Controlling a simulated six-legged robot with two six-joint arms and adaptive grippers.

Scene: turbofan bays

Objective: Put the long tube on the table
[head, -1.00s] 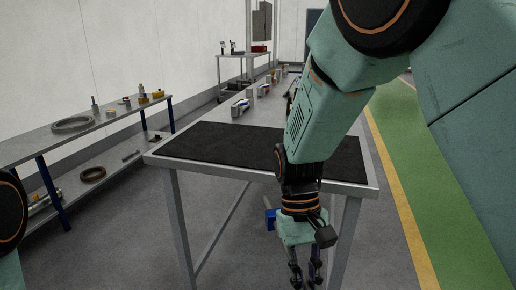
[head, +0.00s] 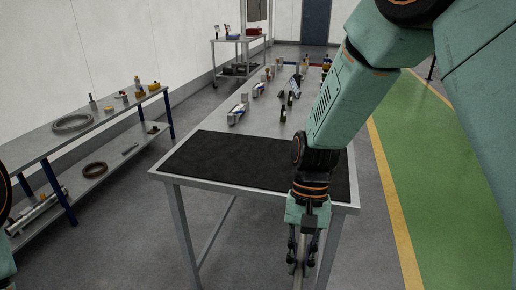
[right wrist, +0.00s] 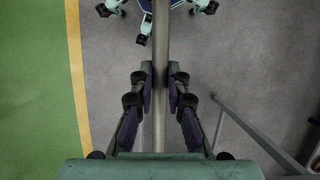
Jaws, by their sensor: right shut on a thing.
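The long tube (right wrist: 160,45) is a grey, straight tube running down the middle of the right wrist view. My right gripper (head: 301,256) is shut on it; in the right wrist view both finger pads (right wrist: 160,88) press on its sides. In the head view only a short piece of the tube (head: 299,268) shows between the fingers. The table (head: 240,189) has a metal frame and a black mat (head: 235,160) on its near end. The gripper is in front of the table's near edge, low in the picture. My left gripper is out of view.
The mat is bare. Several small parts and tools (head: 237,115) stand farther back on the table. A shelf bench (head: 45,142) with rings and small items stands at the left. A cart (head: 240,41) stands at the back. Open floor lies right of the table.

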